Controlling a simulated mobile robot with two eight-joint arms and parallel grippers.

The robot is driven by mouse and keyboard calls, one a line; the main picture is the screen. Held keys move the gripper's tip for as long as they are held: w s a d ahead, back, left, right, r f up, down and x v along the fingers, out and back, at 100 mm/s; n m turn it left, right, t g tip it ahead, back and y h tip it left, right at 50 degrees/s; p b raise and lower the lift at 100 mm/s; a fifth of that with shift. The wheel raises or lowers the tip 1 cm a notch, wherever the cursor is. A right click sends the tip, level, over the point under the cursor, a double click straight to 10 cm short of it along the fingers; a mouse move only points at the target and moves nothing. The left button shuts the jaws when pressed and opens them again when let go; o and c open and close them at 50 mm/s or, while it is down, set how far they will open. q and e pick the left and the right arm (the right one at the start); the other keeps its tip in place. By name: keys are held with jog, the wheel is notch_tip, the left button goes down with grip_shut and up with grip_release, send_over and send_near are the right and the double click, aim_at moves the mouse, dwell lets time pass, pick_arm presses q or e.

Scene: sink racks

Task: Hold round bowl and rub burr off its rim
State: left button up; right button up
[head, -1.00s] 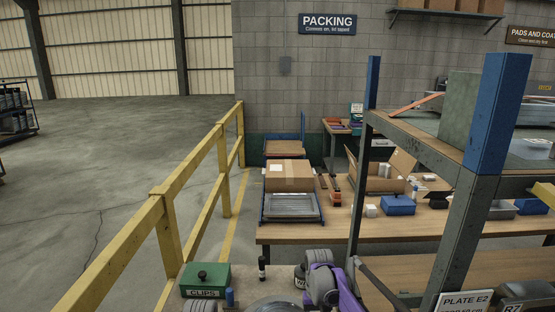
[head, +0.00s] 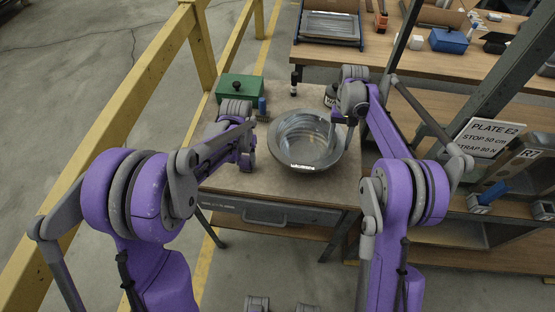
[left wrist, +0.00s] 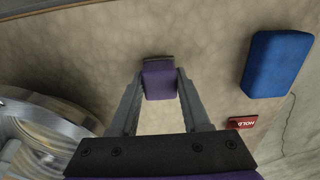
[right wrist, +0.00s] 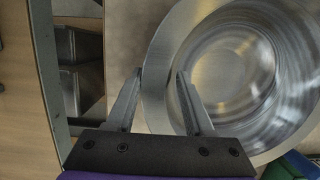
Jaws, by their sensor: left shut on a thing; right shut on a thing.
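The round bowl (head: 300,150) is shiny grey metal with a wide flat rim and stands upright on the small workbench. My right gripper (head: 340,117) is at the bowl's right side; in the right wrist view its fingers (right wrist: 159,78) straddle the rim (right wrist: 155,88). My left gripper (head: 247,165) is left of the bowl, apart from it. In the left wrist view its fingers (left wrist: 160,74) are shut on a purple block (left wrist: 158,80) with a dark edge. The bowl (left wrist: 50,125) is at that view's lower left. I cannot make out a burr.
A green box (head: 240,89) and a blue block (head: 262,106) stand at the bench's back left; the blue block (left wrist: 277,64) and a red HOLD tag (left wrist: 242,122) show in the left wrist view. A dark bottle (head: 295,82) stands behind the bowl. A yellow railing (head: 130,100) runs left, shelving right.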

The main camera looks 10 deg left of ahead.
pick_arm(q)
jog(key=shift+n, duration=0.5)
jog(key=r, duration=0.1)
jog(key=w+r, duration=0.1)
jog(key=r, duration=0.1)
jog(key=w+a+r, duration=0.1)
jog(key=r, duration=0.1)
jog(key=shift+w, duration=0.2)
notch_tip(320, 180, up, 3)
jog(key=d, duration=0.2)
notch_tip(320, 180, up, 8)
jog(key=m, duration=1)
send_over(290, 164)
jog(key=shift+f, duration=4)
jog(key=shift+s+d+r, duration=0.1)
jog(key=shift+d, duration=0.3)
grip_shut()
jog(key=shift+d+f, duration=0.3)
jog(key=shift+d, duration=0.1)
jog(key=shift+d+r, duration=0.1)
jog(key=shift+d, duration=2.9)
jog(key=shift+a, duration=3.8)
notch_tip(290, 164, up, 8)
jog(key=shift+r, duration=0.1)
